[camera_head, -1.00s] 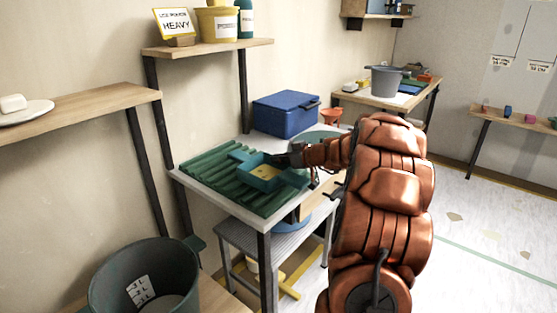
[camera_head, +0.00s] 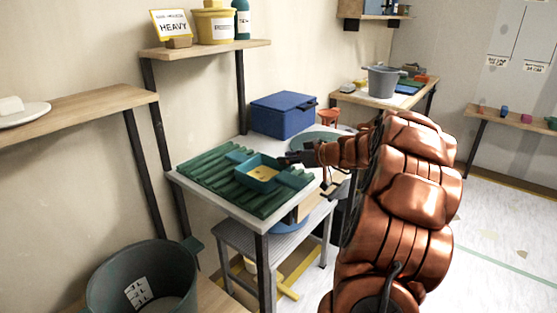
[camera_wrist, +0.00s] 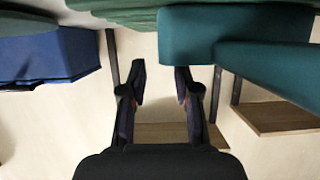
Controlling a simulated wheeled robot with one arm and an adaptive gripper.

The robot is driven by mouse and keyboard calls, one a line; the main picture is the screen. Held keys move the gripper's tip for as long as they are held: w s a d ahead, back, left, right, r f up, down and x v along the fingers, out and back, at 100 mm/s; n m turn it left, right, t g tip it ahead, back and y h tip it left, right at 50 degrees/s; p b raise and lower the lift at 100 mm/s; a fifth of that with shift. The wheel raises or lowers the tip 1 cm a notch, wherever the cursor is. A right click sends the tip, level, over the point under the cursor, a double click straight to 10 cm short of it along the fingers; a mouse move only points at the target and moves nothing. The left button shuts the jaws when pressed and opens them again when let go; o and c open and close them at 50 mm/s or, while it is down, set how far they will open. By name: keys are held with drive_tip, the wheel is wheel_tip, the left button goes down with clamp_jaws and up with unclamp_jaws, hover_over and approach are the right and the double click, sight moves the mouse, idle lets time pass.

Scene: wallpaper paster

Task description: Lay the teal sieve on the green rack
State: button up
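The teal sieve (camera_head: 279,180), a square tray-like shape with a yellowish inside, lies on the ridged green rack (camera_head: 215,170) on the white table. In the wrist view the sieve (camera_wrist: 190,38) fills the upper middle and right, just beyond the fingertips, with the rack (camera_wrist: 115,12) behind it. My gripper (camera_head: 286,160) is beside the sieve's right far side. In the wrist view my gripper (camera_wrist: 160,68) has its two fingers apart with nothing between them. Whether a fingertip still touches the sieve is hard to tell.
A blue box (camera_head: 283,117) stands behind the rack on the same table. A shelf (camera_head: 205,48) with a yellow tub hangs above. A dark bucket (camera_head: 145,280) is at the lower left, and a grey stool (camera_head: 270,237) stands under the table.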

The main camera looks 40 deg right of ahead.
drive_tip(key=v, duration=0.6)
drive_tip(key=shift+s, duration=0.15)
drive_tip(key=shift+s+r, duration=0.1)
drive_tip(key=shift+s, duration=0.15)
